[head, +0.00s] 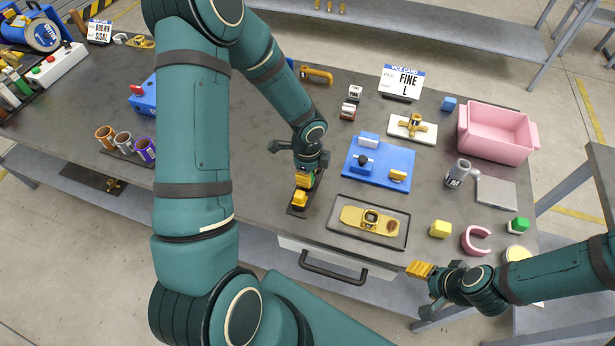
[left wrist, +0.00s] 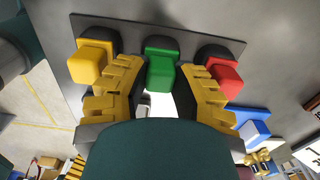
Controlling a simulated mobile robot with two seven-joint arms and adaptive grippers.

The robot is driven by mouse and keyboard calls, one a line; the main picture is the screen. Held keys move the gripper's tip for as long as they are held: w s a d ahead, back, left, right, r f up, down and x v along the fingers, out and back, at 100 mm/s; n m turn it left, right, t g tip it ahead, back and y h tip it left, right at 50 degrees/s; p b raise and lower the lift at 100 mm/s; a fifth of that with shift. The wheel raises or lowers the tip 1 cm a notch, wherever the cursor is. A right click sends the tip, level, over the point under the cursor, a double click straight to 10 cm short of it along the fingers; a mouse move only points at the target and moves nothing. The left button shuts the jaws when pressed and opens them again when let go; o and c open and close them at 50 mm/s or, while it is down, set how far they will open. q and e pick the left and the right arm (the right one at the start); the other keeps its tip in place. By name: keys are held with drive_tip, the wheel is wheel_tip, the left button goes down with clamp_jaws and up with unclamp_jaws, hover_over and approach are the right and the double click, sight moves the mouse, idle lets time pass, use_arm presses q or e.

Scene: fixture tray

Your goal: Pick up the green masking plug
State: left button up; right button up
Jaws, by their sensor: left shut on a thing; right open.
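The green masking plug (left wrist: 160,70) is between the yellow fingers of my left gripper (left wrist: 160,82) in the left wrist view. A yellow plug (left wrist: 92,60) is on one side of it and a red plug (left wrist: 223,76) on the other, along a dark strip (left wrist: 190,33). The green plug appears to be still at the strip. In the head view my left gripper (head: 306,181) points down over the strip (head: 294,211), shut on the green plug, which it mostly hides. The yellow plug (head: 299,199) shows there. My right gripper (head: 421,271) is open and empty beyond the table's front edge.
A tray with a gold part (head: 335,229) and a blue fixture (head: 403,157) lie right of the strip. A pink bin (head: 497,135), a yellow block (head: 440,229) and a pink ring (head: 473,241) stand further right. Three cups (head: 123,141) stand at the left.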

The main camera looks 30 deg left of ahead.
use_arm(q)
drive_tip(key=shift+r, duration=0.1)
wheel_tip(320, 180, up, 10)
drive_tip(key=shift+f+p, duration=0.1)
drive_tip(key=shift+p, duration=0.6)
drive_tip(key=shift+o, duration=1.2)
drive_tip(key=shift+c, duration=1.3)
